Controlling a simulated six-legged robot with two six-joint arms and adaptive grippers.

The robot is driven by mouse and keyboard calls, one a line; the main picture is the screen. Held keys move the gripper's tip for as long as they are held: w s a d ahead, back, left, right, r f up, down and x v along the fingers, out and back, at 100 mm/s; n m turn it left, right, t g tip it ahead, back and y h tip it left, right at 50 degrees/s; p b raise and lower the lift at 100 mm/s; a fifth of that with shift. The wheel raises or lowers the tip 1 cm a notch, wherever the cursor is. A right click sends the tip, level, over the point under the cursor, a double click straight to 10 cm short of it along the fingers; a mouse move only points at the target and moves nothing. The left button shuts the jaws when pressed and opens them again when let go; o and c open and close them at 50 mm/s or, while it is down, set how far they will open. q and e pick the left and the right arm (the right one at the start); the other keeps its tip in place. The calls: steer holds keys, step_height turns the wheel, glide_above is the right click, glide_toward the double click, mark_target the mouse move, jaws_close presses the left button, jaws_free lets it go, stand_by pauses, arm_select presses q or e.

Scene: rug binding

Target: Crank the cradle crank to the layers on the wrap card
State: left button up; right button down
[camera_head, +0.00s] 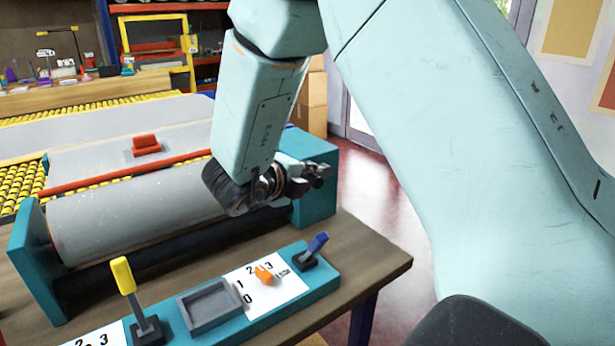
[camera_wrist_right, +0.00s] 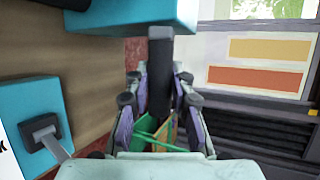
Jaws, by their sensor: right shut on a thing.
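The cradle holds a large grey roll (camera_head: 140,212) between teal end blocks. My right gripper (camera_head: 316,174) is at its right end block (camera_head: 318,205). In the wrist view, the fingers are shut on a dark bar (camera_wrist_right: 160,70), seemingly the crank handle, which runs up to the teal block (camera_wrist_right: 130,14). In the head view my gripper and arm hide the crank. A white card (camera_head: 285,289) printed 0, 1, 2, 3 lies on the teal panel; an orange pointer (camera_head: 264,275) on it points up-left, near the 2. I cannot tell whether this is the wrap card. My left gripper is out of view.
The teal panel bears a yellow lever (camera_head: 122,275), a grey tray (camera_head: 233,310) and a blue lever (camera_head: 317,244). A second numbered card (camera_head: 98,337) is cut off at the bottom left. A red block (camera_head: 146,144) rests behind the roll. Open floor (camera_head: 375,230) lies right of the bench.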

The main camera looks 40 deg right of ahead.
steer(key=shift+w+r, duration=0.1)
steer(key=shift+r, duration=0.1)
steer(key=c, duration=1.1)
jaws_free()
steer(key=shift+f, duration=0.15)
steer(key=shift+c, duration=0.2)
step_height(320, 180, up, 10)
steer(key=shift+a+f, duration=0.1)
